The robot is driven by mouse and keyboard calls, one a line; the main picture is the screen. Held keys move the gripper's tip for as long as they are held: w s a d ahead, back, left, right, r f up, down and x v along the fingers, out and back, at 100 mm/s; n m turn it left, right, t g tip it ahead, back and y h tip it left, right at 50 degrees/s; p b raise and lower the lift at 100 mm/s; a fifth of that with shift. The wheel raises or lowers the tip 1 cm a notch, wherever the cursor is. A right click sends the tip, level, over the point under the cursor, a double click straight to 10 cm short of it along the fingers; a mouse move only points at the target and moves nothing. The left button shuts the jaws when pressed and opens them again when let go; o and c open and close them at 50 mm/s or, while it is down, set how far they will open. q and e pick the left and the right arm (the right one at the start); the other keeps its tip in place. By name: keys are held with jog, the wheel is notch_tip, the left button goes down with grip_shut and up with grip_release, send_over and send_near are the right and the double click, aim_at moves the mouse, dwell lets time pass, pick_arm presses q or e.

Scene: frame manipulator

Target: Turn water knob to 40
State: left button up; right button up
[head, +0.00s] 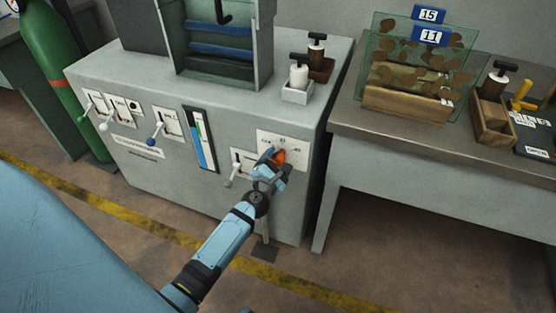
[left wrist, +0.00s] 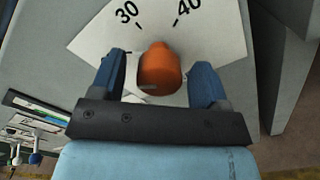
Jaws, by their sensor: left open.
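The orange water knob (head: 280,156) sits on a white dial plate (head: 265,137) on the front of the grey cabinet. In the left wrist view the knob (left wrist: 161,66) stands between the two blue fingers of my left gripper (left wrist: 159,65), with a visible gap on each side. My left gripper (head: 273,163) is open around the knob. The plate (left wrist: 215,28) shows the marks 30 and 40 above the knob. The knob's exact setting cannot be told, and the gripper partly hides it in the head view. My right gripper is not in view.
A white-handled lever (head: 232,175) is just left of the dial. A blue-handled lever (head: 153,137) and a tube gauge (head: 200,140) are further left. A bench (head: 370,145) stands to the right. A green cylinder (head: 55,75) stands at the far left.

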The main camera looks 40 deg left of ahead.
pick_arm(q)
jog(key=shift+w, duration=0.3)
jog(key=c, duration=0.9)
jog(key=shift+c, duration=0.2)
